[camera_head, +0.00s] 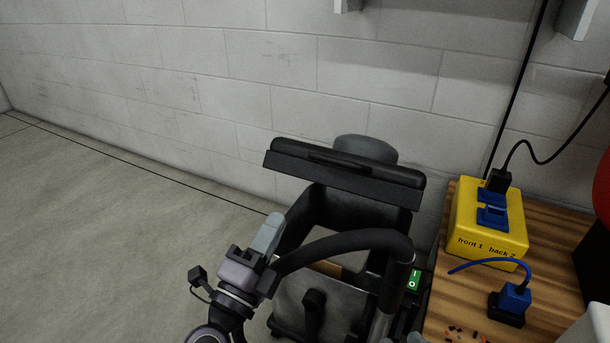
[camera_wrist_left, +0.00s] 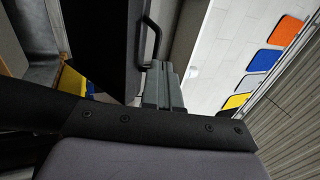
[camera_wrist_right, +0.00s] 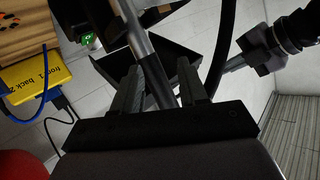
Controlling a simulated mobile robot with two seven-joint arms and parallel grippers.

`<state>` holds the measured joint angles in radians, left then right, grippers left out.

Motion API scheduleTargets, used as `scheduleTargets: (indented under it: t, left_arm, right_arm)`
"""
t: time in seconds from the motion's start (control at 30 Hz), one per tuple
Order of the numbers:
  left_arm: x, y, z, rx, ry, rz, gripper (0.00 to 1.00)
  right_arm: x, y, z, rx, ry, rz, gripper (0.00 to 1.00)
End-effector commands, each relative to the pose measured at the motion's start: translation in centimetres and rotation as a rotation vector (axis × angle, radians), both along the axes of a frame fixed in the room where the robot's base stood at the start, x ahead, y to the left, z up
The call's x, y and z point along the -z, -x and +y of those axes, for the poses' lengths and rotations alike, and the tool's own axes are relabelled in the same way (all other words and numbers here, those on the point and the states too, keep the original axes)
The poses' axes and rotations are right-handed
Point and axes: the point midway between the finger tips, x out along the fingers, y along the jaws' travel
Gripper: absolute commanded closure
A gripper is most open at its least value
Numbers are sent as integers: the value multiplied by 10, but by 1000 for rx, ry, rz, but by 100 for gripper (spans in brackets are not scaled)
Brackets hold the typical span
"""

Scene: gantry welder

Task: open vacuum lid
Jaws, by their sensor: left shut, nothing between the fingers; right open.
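The vacuum is a dark box-shaped machine (camera_head: 312,298) on the floor beside the bench. Its black lid (camera_head: 345,178) is tilted up at the back, and the body is open below it with the inside showing. My left gripper (camera_head: 268,233) is shut and empty at the left side of the open body, below the lid's left end. In the left wrist view the shut fingers (camera_wrist_left: 165,85) are near a dark panel with a bar handle (camera_wrist_left: 152,42), probably the lid. My right gripper (camera_wrist_right: 158,85) is open, with a grey tube showing between its fingers; contact is unclear.
A black hose (camera_head: 350,240) arches across the vacuum's front. To the right is a wooden bench (camera_head: 450,310) with a yellow power box (camera_head: 488,222) and a blue plug (camera_head: 515,295). A block wall (camera_head: 250,90) stands behind. The floor (camera_head: 100,240) at left is clear.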

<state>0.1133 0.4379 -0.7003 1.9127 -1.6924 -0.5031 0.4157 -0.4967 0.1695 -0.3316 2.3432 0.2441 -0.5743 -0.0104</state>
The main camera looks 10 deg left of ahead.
Motion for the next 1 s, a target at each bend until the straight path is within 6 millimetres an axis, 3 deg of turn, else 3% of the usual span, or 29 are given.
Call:
scheduleTargets:
  t: [0.5, 0.7, 1.0]
  left_arm:
    - [-37, -89, -30, 3, 1, 1, 100]
    - [-42, -107, -35, 1, 0, 2, 100]
    - [-43, -111, -36, 3, 0, 3, 100]
  right_arm:
    - [-1, -1, 8, -15, -41, 54, 57]
    - [0, 0, 8, -17, -42, 58, 57]
    - [0, 0, 8, -17, -42, 59, 57]
